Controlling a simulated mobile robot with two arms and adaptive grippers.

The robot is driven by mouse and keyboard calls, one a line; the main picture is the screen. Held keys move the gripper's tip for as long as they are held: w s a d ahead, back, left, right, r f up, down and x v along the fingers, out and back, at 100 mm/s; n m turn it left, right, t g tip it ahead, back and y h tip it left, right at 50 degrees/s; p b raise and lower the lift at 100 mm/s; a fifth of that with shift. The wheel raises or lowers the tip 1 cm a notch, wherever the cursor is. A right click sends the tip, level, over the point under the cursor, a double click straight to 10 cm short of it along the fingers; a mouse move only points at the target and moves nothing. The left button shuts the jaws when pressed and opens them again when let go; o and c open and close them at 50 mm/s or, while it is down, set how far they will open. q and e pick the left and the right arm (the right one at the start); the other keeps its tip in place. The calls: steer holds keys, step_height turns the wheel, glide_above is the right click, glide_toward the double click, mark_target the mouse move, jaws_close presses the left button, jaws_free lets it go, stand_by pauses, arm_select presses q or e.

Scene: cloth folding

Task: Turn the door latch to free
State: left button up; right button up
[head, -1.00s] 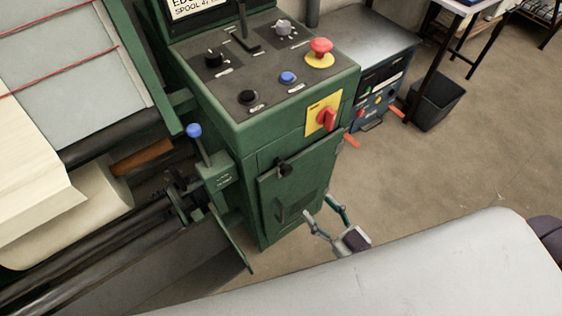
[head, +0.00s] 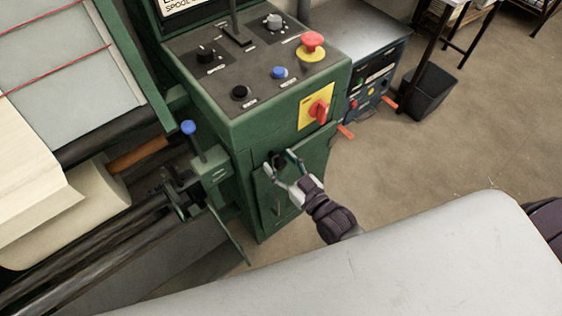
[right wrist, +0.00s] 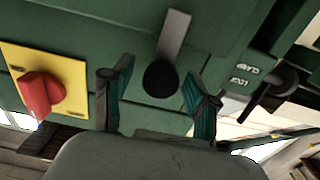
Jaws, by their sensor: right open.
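The door latch (head: 277,157) is a small dark knob on the green cabinet door (head: 264,200), partly hidden by my fingers in the head view. In the right wrist view the latch (right wrist: 162,77) shows as a round black knob with a grey bar. My right gripper (head: 281,162) is open at the latch. In the right wrist view its two teal-lined fingers (right wrist: 157,92) stand on either side of the black knob, with gaps visible beside it. I cannot tell how far the fingertips reach past the knob. My left gripper is not in view.
A red rotary switch on a yellow plate (head: 316,107) sits just above the door. A lever with a blue knob (head: 188,128) stands left of the cabinet. The console top has knobs and a red mushroom button (head: 312,41). Open floor (head: 450,150) lies to the right.

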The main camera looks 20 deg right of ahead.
jaws_close()
stand_by(0.3)
steer(key=shift+m, duration=0.3)
steer(key=m, duration=0.3)
steer(key=shift+d+m+p, duration=0.1)
steer(key=shift+m+p, duration=0.3)
steer(key=m, duration=0.4)
steer(key=shift+m, duration=0.3)
steer(key=m, duration=0.4)
steer(key=shift+d+f+b, duration=0.1)
steer(key=shift+f+b, duration=0.05)
steer(key=shift+b, duration=0.25)
steer(key=shift+m+b, duration=0.6)
steer(key=shift+m, duration=1.8)
